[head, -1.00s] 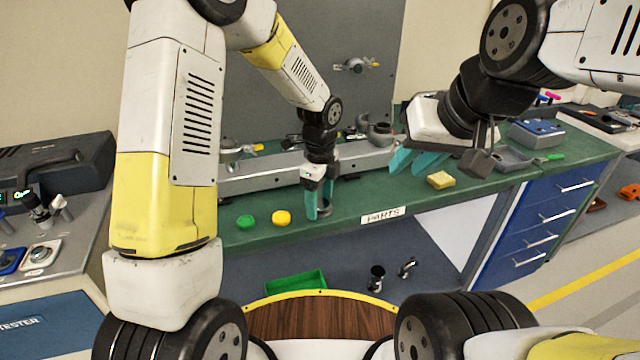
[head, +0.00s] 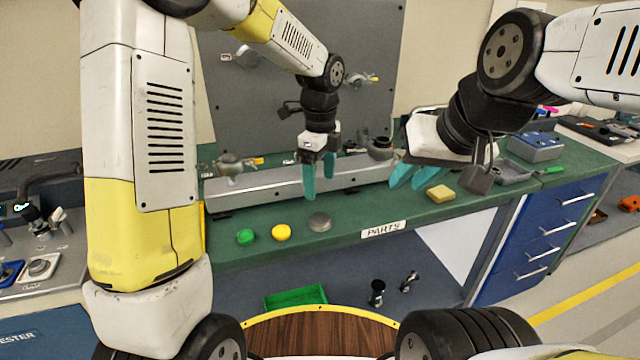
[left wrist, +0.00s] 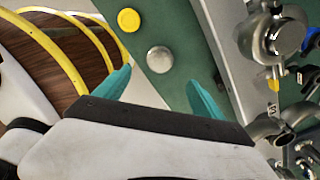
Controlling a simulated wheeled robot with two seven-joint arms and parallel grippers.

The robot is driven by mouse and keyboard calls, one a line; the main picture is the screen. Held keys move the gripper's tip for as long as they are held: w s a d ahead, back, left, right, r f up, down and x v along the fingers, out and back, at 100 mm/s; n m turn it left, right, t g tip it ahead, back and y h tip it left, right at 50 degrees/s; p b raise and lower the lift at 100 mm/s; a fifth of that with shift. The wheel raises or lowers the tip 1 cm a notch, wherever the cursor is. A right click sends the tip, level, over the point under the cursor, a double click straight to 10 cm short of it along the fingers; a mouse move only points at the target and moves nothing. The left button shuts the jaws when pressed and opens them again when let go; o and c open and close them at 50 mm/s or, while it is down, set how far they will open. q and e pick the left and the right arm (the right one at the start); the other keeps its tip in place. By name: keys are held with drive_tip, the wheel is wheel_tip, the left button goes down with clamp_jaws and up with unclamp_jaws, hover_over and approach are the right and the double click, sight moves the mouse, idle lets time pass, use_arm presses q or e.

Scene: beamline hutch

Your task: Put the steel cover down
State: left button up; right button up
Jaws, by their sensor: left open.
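The steel cover (head: 319,222) is a small round grey disc lying flat on the green bench top, right of a yellow disc. In the left wrist view the steel cover (left wrist: 159,60) shows between and beyond the fingertips, apart from them. My left gripper (head: 320,178) is open and empty, hanging above and behind the cover with its teal fingers pointing down. Its fingers also show in the left wrist view (left wrist: 160,88). My right gripper (head: 408,172) is over the right part of the bench with its teal fingers apart and nothing between them.
A yellow disc (head: 281,232) and a green disc (head: 245,236) lie left of the cover. A yellow sponge (head: 440,193) and the PARTS label (head: 383,229) are to the right. A grey rail (head: 262,182) with pipe fittings runs behind. A green tray (head: 296,297) is below.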

use_arm(q)
drive_tip(key=s+a+r+n+t+h, duration=0.1)
drive_tip(key=s+a+r+n+t, duration=0.2)
drive_tip(key=s+a+r+n, duration=0.7)
drive_tip(key=s+a+r+n+t+h, duration=0.1)
drive_tip(key=s+a+r+n+t, duration=0.2)
drive_tip(key=s+n, duration=0.6)
drive_tip(key=a+n, duration=0.1)
drive_tip(key=n, duration=0.2)
drive_tip(key=shift+s+n, duration=0.35)
drive_tip(key=shift+n, duration=0.05)
